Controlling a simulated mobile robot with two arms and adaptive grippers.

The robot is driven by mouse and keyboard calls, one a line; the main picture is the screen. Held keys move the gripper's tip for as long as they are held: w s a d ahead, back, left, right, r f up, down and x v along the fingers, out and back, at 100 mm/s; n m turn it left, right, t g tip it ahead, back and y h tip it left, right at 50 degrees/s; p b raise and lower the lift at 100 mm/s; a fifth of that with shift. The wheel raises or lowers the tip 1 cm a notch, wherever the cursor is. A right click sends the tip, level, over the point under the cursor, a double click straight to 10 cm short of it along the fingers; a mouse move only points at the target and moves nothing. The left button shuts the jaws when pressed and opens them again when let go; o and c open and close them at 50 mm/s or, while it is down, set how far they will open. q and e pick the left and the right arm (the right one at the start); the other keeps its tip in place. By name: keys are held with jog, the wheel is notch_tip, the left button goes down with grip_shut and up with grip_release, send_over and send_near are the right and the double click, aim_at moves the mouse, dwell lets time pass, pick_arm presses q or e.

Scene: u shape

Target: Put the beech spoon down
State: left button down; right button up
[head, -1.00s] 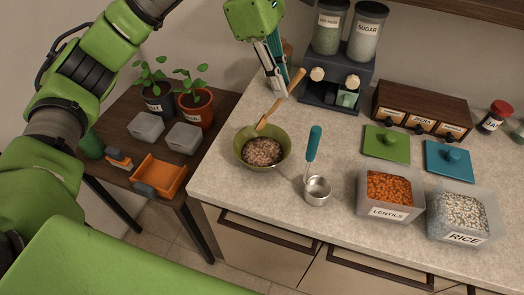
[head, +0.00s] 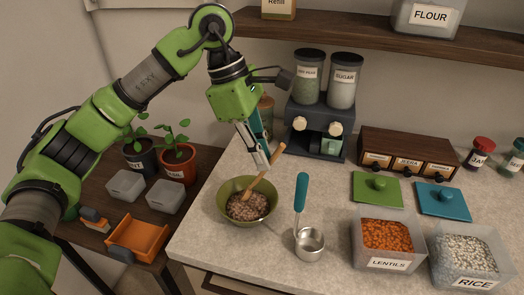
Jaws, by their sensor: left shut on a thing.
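The beech spoon (head: 272,160) is a light wooden spoon, tilted, with its handle up to the right and its lower end at the olive-green bowl (head: 225,211). The bowl holds brownish grains or beans (head: 248,208) and stands near the left end of the counter. My left gripper (head: 263,166) is above the bowl's far right rim, shut on the spoon's handle. Its fingers hide part of the handle. I cannot tell whether the spoon's lower end touches the contents. My right gripper is not in view.
A metal measuring cup with a teal handle (head: 301,192) is right of the bowl. Lentils (head: 388,263) and rice (head: 466,277) boxes stand further right. A wooden shelf (head: 370,42) hangs above.

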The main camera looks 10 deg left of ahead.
aim_at(262, 172)
pick_arm(q)
notch_tip(262, 172, down, 5)
jog(key=b, duration=0.3)
jog(key=shift+r, duration=0.1)
jog(key=c, duration=2)
grip_release()
jog(key=shift+c, duration=0.2)
notch_tip(262, 172, up, 7)
jog(key=p, duration=0.5)
